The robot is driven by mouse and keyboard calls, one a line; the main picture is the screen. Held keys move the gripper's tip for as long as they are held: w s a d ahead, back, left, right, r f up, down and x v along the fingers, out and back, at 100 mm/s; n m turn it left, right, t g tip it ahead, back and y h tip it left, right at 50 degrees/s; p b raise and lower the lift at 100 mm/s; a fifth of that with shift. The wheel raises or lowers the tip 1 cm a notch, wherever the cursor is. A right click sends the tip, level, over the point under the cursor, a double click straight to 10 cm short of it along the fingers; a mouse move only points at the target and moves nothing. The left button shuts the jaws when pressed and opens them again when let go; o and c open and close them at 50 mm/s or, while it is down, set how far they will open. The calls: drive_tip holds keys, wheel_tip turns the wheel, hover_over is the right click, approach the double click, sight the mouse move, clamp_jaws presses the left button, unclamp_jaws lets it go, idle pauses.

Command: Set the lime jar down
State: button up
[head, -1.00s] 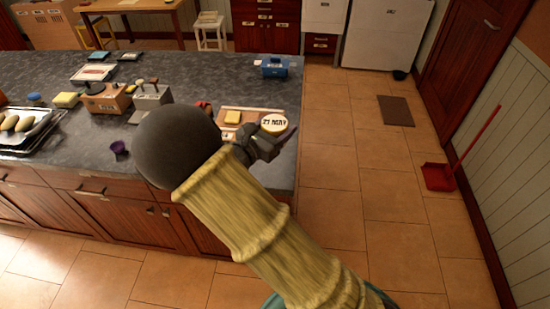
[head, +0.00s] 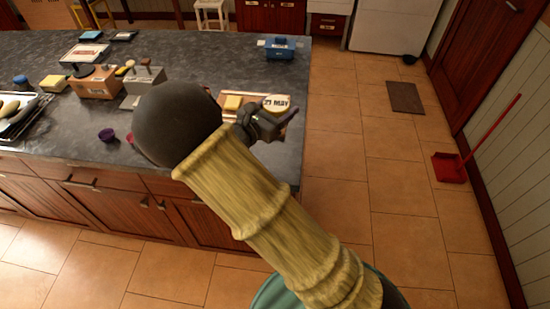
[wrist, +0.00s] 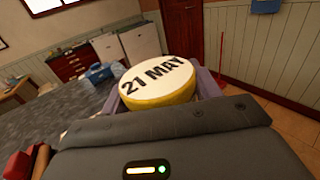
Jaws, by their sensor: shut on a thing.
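The lime jar (wrist: 160,82) is a round jar with a yellow side and a flat white top reading 21 MAY. In the wrist view it sits between the fingers of my gripper (wrist: 165,95), which is shut on it. In the head view the jar (head: 276,103) shows above my gripper (head: 270,122), near the right edge of the dark stone counter (head: 190,62). It overlaps the right part of a light wooden board there. My gripper hides its lower part, so I cannot tell whether it touches anything below.
A yellow block (head: 233,102) lies on the wooden board (head: 256,94) left of the jar. A blue box (head: 280,47) stands farther back. Purple (head: 106,134) and pink cups stand left of my arm. Bare counter lies between the board and blue box.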

wheel_tip(320, 180, down, 5)
drive_tip(key=b, duration=0.4)
drive_tip(key=shift+w+r, duration=0.1)
drive_tip(key=shift+w, duration=0.05)
drive_tip(key=shift+r, duration=0.1)
drive_tip(key=shift+f, duration=2.9)
drive_tip(key=shift+f+p, duration=0.4)
drive_tip(key=shift+f, duration=1.7)
